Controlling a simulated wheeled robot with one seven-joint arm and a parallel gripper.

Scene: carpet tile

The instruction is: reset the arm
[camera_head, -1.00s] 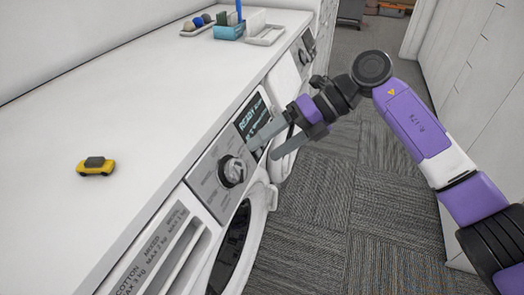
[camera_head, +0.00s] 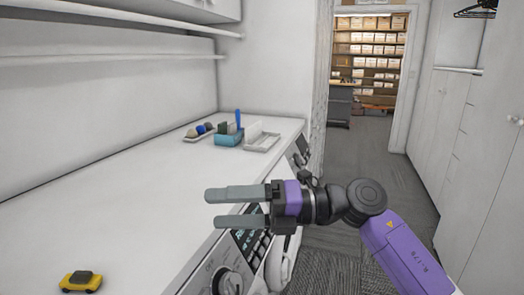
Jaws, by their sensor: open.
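My purple and black arm comes in from the lower right. My gripper (camera_head: 238,207) is at its end, pointing left, with two grey fingers apart and nothing between them. It shows in front of the white counter's front edge and covers part of the washing machine panel (camera_head: 247,246). The gripper appears clear of the counter, though its exact height cannot be told.
A yellow toy car (camera_head: 81,281) sits on the white counter (camera_head: 130,225). A blue holder (camera_head: 229,137), a white rack (camera_head: 262,141) and a tray of balls (camera_head: 200,131) stand at its far end. Carpeted floor (camera_head: 372,165) is free between counter and white cabinets (camera_head: 455,130).

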